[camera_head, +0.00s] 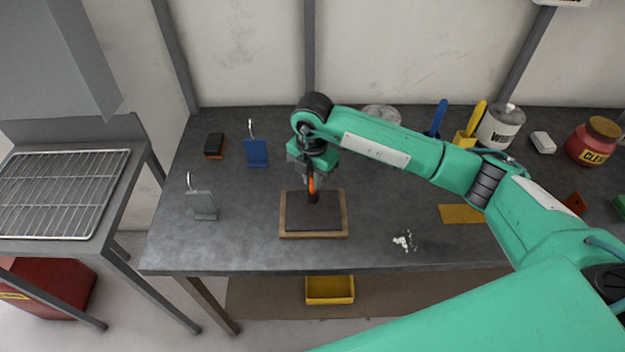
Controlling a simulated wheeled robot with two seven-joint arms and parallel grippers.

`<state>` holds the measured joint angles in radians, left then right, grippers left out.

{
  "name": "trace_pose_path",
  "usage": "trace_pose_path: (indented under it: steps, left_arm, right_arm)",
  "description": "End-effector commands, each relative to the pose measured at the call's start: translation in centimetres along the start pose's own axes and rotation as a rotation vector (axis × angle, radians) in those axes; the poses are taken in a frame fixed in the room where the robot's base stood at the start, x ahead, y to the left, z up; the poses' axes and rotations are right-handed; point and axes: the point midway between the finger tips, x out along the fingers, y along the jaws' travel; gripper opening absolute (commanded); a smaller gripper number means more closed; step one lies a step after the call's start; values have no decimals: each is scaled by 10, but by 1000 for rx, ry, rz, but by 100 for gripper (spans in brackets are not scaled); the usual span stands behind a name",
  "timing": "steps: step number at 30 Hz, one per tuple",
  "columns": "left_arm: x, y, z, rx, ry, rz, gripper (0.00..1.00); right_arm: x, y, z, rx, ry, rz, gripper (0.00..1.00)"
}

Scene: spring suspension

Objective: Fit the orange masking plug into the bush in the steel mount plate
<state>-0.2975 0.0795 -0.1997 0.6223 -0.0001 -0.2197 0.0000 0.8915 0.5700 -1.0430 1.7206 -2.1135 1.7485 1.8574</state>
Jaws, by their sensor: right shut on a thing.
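The orange masking plug (312,185) shows as a small orange patch between the fingers of my right gripper (312,190). The gripper points down and is shut on the plug. Directly below is a dark flat plate (302,218) in a wooden frame (313,236), which looks like the mount plate. A small dark shape at the fingertips may be the bush or the finger ends; I cannot tell which. Whether the plug touches or enters the bush is hidden. My left gripper is not in view.
A black-orange block (214,146) lies behind. White crumbs (405,241) and a yellow sheet (461,214) lie right.

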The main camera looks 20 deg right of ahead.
Motion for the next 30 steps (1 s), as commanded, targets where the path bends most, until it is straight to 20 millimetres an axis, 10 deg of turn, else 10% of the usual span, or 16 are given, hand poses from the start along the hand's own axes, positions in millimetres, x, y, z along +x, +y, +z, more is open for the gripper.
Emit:
trace_pose_path:
  steps: [15, 18, 30]
  left_arm:
    - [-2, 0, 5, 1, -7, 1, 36]
    - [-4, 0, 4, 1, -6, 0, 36]
    - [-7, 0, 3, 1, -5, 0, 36]
  right_arm:
    - [25, 0, 0, -1, 0, -1, 0]
    - [23, 0, 0, -1, 0, 0, 34]
    - [18, 0, 0, -1, 0, 0, 36]
